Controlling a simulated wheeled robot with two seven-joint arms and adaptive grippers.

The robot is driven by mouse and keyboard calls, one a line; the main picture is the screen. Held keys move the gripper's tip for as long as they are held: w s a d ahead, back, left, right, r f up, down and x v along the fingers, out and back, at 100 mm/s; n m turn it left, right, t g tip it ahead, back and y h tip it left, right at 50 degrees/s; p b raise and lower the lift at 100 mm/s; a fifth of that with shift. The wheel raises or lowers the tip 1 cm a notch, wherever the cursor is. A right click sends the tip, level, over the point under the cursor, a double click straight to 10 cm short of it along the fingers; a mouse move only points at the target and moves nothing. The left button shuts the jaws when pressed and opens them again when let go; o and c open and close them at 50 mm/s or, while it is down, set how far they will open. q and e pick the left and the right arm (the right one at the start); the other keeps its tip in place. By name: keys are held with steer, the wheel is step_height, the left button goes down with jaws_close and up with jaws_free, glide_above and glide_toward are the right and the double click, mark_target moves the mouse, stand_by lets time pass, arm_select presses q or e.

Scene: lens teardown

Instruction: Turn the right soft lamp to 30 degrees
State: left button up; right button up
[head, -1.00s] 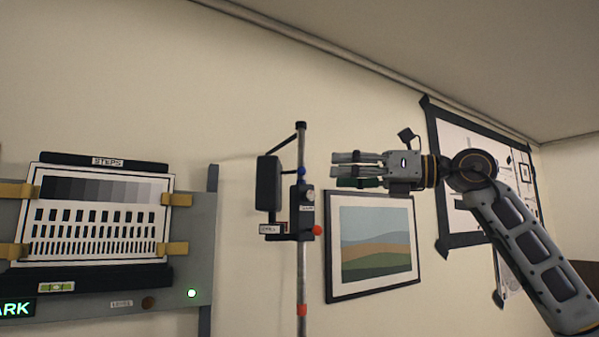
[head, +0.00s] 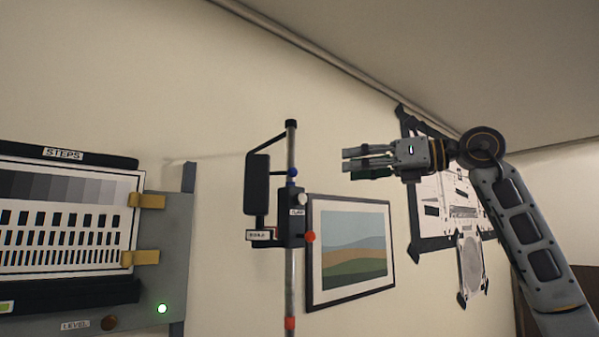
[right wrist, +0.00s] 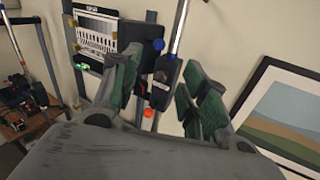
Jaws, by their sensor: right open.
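The right soft lamp (head: 257,184) is a dark panel on a bracket, clamped to an upright metal pole (head: 291,262). The clamp block (head: 297,229) carries a blue knob (head: 292,173), a pale knob and a red knob (head: 310,237). A small label plate (head: 260,235) sits below the panel; its text is too small to read. My right gripper (head: 345,164) is open and empty, to the right of the pole and apart from it in the head view. In the right wrist view the clamp block (right wrist: 164,82) shows between the open green-padded fingers (right wrist: 160,90). My left gripper is not in view.
A test chart board (head: 165,240) with yellow clips and a green light stands at left. A framed landscape picture (head: 318,290) and pinned sheets (head: 430,190) hang on the wall behind. In the right wrist view, a cluttered bench (right wrist: 30,125) is at left.

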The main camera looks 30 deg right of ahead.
steer(key=p+x, duration=0.3)
steer(key=x, duration=1.1)
stand_by(0.3)
jaws_close()
